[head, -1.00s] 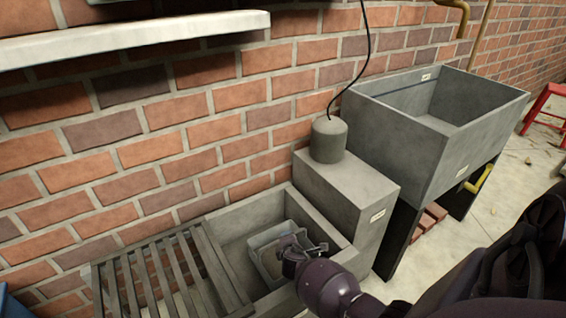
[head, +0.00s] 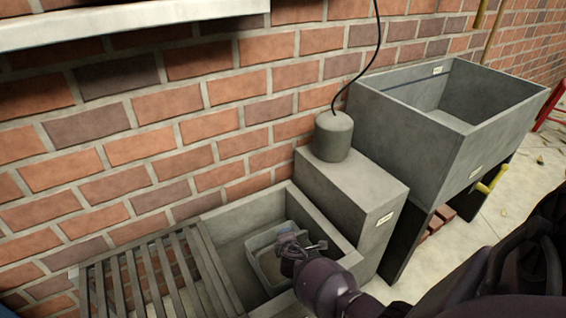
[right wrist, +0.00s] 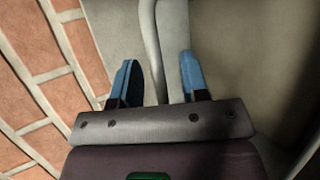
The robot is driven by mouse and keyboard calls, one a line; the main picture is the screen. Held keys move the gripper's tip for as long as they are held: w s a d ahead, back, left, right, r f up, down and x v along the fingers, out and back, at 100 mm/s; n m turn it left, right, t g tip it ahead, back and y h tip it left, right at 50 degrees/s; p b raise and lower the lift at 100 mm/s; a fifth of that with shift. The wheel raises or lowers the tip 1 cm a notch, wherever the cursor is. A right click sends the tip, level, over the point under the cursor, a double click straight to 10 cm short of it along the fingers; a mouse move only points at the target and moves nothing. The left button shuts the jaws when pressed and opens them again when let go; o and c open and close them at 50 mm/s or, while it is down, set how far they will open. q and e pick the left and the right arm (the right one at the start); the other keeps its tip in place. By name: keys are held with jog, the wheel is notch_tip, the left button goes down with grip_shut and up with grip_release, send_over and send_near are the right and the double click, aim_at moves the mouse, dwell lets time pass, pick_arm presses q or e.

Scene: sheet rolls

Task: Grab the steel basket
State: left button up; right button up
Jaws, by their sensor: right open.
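The steel basket (head: 264,262) is a small grey open bin inside the concrete trough (head: 235,222), at the bottom middle of the head view. My right gripper (head: 304,245) is at the basket's right side in that view and hides part of it. In the right wrist view my right gripper (right wrist: 158,78) is open, with its two blue fingers apart. A pale rounded rim (right wrist: 154,40), apparently the basket's, runs between the fingers. I cannot tell whether either finger touches it. My left gripper is in neither view.
A slatted rack (head: 155,283) covers the trough's left part. A concrete block (head: 350,195) with a grey cylinder (head: 332,136) on it stands to the right. Beyond is a large raised sink (head: 430,125). A brick wall (head: 180,130) is close behind.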

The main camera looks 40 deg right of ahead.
grip_shut()
jog(key=shift+r, duration=0.1)
dwell(1.2)
